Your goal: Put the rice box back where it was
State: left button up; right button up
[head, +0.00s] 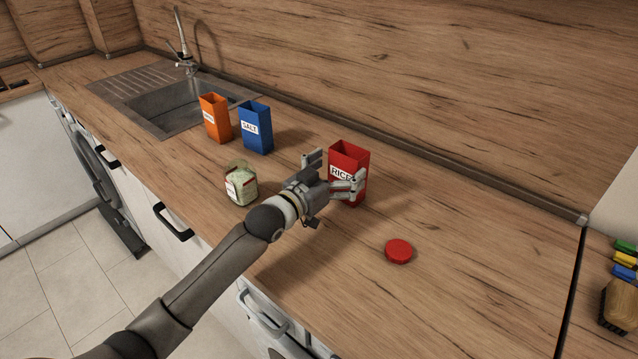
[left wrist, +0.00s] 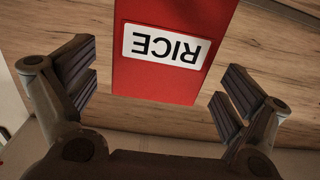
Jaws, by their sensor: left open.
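The red rice box (head: 350,163), open at the top and labelled RICE, stands upright on the wooden counter. It also fills the upper middle of the left wrist view (left wrist: 172,75), with its label upside down. My left gripper (head: 333,172) is open at the box, one finger on either side. In the left wrist view gaps show between the fingers (left wrist: 162,92) and the box's sides. Part of the box's lower front is hidden by a finger in the head view. My right gripper is not in view.
A blue salt box (head: 256,128) and an orange box (head: 215,118) stand to the left, near the sink (head: 180,105). A jar (head: 241,185) stands close to my left wrist. A red lid (head: 398,251) lies at the right front. The counter right of the box is mostly clear.

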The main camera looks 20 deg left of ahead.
pick_arm(q)
jog(key=v, duration=0.8)
jog(key=shift+b, duration=0.4)
